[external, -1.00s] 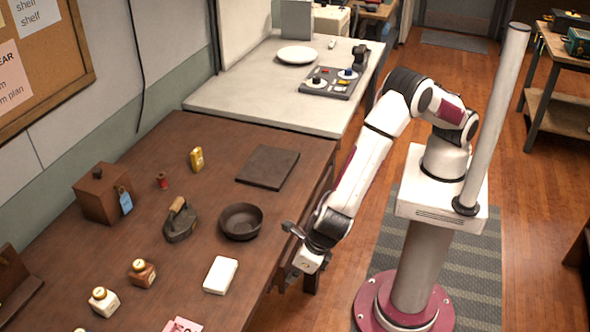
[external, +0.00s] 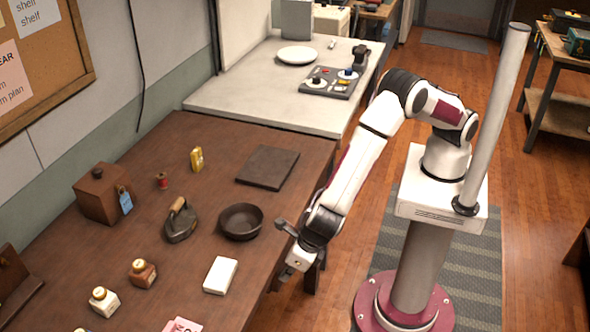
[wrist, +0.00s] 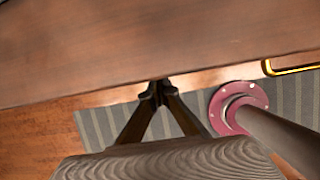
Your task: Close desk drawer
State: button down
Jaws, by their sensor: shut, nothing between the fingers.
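The brown wooden desk (external: 130,235) fills the left of the external view. In the wrist view a desk edge (wrist: 150,45) crosses the top of the picture. A brass-coloured handle (wrist: 290,69) shows below that edge at the right. The drawer front is turned away in the external view, and I cannot tell how far it stands open. My gripper (wrist: 159,92) is shut and empty, its dark fingertips close together near the desk edge and left of the handle. I cannot tell whether they touch the desk. In the external view my wrist is at the desk's front edge and hides the fingers.
A dark bowl (external: 241,221), a flat iron (external: 180,221), a white block (external: 220,275) and a dark slab (external: 267,167) lie on the desktop. A pale table (external: 250,95) stands behind. A striped mat (external: 476,262) covers the floor around my base.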

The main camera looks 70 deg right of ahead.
jog(key=s+r, duration=0.7)
jog(key=r, duration=0.2)
jog(key=shift+s+r, duration=0.15)
jog(key=shift+s, duration=0.15)
dwell(0.8)
jog(key=s+d+r+m, duration=0.2)
jog(key=d+r+m, duration=0.6)
jog(key=d+m, duration=0.4)
jog(key=s+d+r+m, duration=0.2)
jog(key=d+r+m, duration=0.6)
jog(key=d, duration=1.3)
jog(key=s+d+r+m+t, duration=0.1)
jog(key=d+r+m, duration=0.7)
jog(key=d+m, duration=0.8)
jog(key=shift+s+d, duration=0.55)
jog(key=shift+s, duration=0.3)
